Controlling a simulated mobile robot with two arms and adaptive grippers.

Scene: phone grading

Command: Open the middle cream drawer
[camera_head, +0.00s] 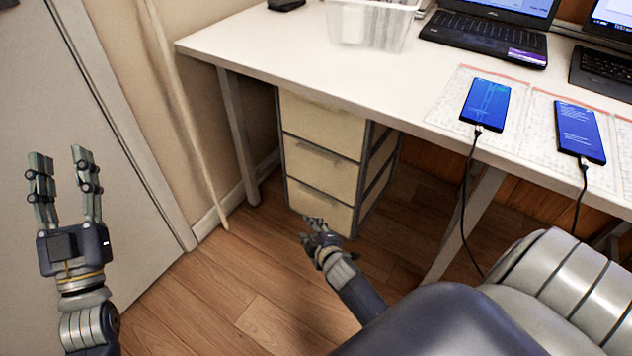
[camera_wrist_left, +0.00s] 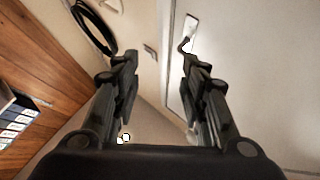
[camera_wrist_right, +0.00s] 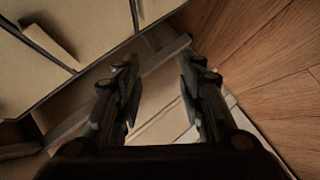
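A cream drawer unit with three stacked drawers stands on the floor under the desk. Its middle drawer (camera_head: 320,168) looks closed, with a grip along its top edge. The top drawer (camera_head: 322,127) and bottom drawer (camera_head: 318,207) look closed too. My right gripper (camera_head: 312,228) is low in front of the unit, near the bottom drawer in the picture. In the right wrist view its fingers (camera_wrist_right: 158,78) are apart with nothing between them, and cream drawer fronts fill the upper left. My left gripper (camera_head: 62,160) is open and empty at the far left, away from the unit.
The white desk (camera_head: 270,50) overhangs the drawer unit, with a leg (camera_head: 238,135) on its left. A clear bin (camera_head: 370,22), laptops and two phones (camera_head: 486,104) stand on it. Wooden floor (camera_head: 220,300) is free before the unit. A grey door (camera_head: 60,90) is at left.

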